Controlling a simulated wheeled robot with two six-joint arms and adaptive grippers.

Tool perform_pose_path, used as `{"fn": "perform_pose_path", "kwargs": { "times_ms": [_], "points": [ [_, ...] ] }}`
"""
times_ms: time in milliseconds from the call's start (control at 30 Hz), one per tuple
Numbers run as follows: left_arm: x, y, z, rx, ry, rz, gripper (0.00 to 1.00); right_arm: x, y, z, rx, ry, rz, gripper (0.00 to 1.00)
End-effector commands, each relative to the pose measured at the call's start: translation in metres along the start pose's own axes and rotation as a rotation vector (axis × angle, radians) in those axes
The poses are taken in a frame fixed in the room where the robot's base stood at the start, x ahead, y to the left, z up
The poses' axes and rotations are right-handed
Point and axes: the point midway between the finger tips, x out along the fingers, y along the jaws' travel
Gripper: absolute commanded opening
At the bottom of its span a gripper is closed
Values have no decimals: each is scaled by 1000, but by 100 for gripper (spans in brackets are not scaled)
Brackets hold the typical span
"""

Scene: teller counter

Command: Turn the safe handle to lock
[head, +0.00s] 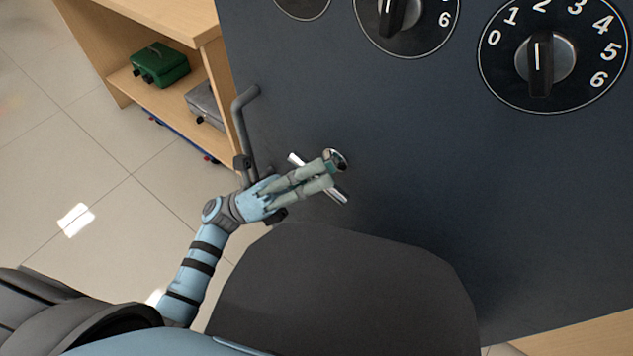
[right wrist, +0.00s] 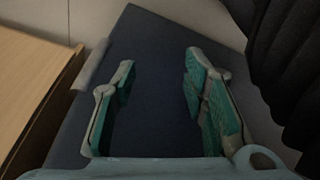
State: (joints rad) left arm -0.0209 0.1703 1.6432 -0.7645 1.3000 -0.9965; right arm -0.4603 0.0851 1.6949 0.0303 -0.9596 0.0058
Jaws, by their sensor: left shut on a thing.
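The dark blue-grey safe (head: 420,150) fills the right of the head view. Its silver bar handle (head: 338,194) sits on the door, slanting from upper left to lower right, with a round silver hub (head: 338,157) beside my fingertips. My left gripper (head: 330,172) reaches across the handle and is shut on it; its fingers hide the handle's middle. In the right wrist view, my right gripper (right wrist: 158,85) is open and empty, with a dark flat surface behind its fingers. It does not show in the head view.
Numbered black dials (head: 540,60) are on the safe above the handle. A grey pull bar (head: 243,120) stands at the door's left edge, close to my left wrist. A wooden shelf (head: 150,20) at the left holds a green box (head: 160,64) and a grey one (head: 204,104). Tiled floor is clear.

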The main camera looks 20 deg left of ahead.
Motion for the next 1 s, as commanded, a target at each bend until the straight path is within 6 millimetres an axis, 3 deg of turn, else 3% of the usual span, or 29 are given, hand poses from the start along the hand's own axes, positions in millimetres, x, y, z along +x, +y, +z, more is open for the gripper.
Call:
{"fn": "perform_pose_path", "kwargs": {
  "times_ms": [400, 1000],
  "points": [
    [-2, 2, -2, -131, -217, -60, 0, -44, -3, -11, -37, -23, 0, 40],
    [-2, 2, -1, -162, -268, -74, 0, -54, -4, -12, -44, -29, 1, 40]
  ]
}}
